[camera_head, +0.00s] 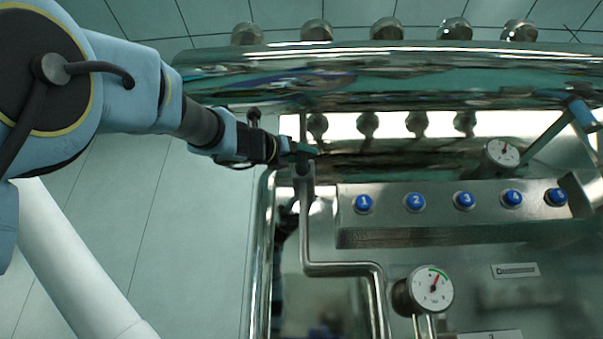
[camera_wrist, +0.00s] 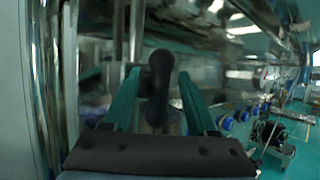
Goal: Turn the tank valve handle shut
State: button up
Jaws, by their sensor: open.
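The tank valve handle (camera_wrist: 158,86) is a dark, rounded upright knob in the wrist view. It stands between the two green fingers of my gripper (camera_wrist: 153,98). The left finger lies close beside the handle; whether it touches cannot be told. A gap shows between the handle and the right finger. In the head view my gripper (camera_head: 302,150) is at the valve on top of a thin metal pipe, and it hides most of the handle there.
A shiny horizontal tank (camera_head: 420,78) lies behind the valve. A steel panel (camera_head: 450,238) with several numbered blue buttons (camera_head: 415,202) is at the right. A gauge (camera_head: 430,288) and a bent pipe (camera_head: 340,268) are below. Floor at the left is clear.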

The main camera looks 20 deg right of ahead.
jog(key=shift+w+d+r, duration=0.2)
jog(key=shift+d, duration=0.1)
grip_shut()
dwell(0.4)
